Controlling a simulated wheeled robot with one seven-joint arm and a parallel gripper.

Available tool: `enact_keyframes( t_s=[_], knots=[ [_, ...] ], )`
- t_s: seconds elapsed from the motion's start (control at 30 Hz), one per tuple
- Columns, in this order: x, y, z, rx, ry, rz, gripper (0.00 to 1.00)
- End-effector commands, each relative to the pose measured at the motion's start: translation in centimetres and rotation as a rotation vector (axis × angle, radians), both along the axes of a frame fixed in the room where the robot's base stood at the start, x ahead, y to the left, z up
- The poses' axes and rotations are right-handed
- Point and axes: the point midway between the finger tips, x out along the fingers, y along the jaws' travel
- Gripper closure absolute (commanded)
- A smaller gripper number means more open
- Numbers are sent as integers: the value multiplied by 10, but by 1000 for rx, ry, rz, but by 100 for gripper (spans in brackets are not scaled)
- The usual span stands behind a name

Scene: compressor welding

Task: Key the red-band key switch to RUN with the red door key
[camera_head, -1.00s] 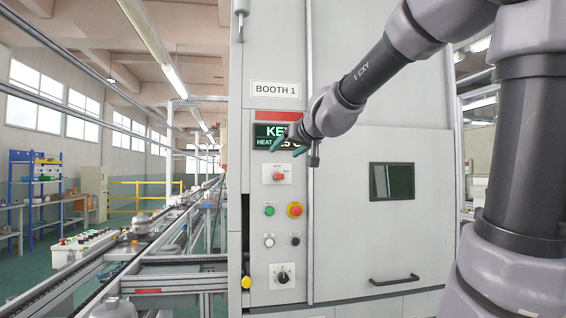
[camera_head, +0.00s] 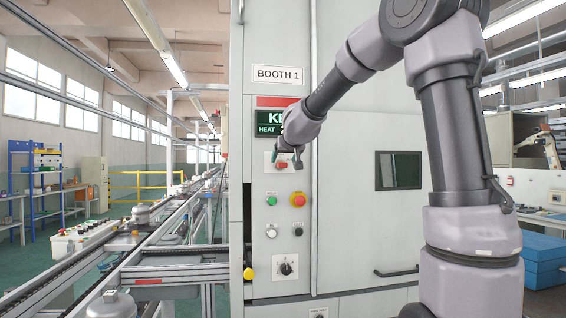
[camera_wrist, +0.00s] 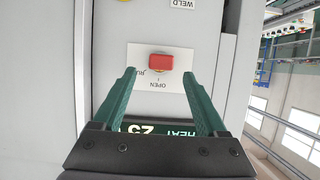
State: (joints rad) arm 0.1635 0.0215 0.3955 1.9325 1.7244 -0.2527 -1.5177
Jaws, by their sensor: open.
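The red door key (camera_wrist: 160,62) sits in the key switch on a white plate (camera_wrist: 141,53) in the wrist view, its head lying crosswise. The plate appears upside down, with OPEN readable and RUN partly hidden by a finger. My gripper (camera_wrist: 159,74) is open, its green fingers on either side of the plate just short of the key. The gap between them is empty. In the head view my gripper (camera_head: 286,158) is in front of the key switch (camera_head: 281,166) and partly covers it. A red band (camera_head: 277,101) runs across the panel above the display.
The HEAT display (camera_head: 267,122) is partly covered by my arm. A green button (camera_head: 271,200), a red emergency stop (camera_head: 298,199) and a black rotary knob (camera_head: 286,265) are below the switch. The booth door (camera_head: 362,215) is shut on the right. A conveyor (camera_head: 130,262) runs along the left.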

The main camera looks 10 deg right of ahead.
Motion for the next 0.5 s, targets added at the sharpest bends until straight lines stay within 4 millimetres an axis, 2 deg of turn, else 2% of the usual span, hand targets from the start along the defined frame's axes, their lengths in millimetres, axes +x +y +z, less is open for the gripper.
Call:
enact_keyframes(
  t_s=[0.2, 0.5],
  knots=[
    [23, 1, -10, 1, 0, 2, 25],
    [29, 1, -12, 0, -1, 1, 25]
  ],
)
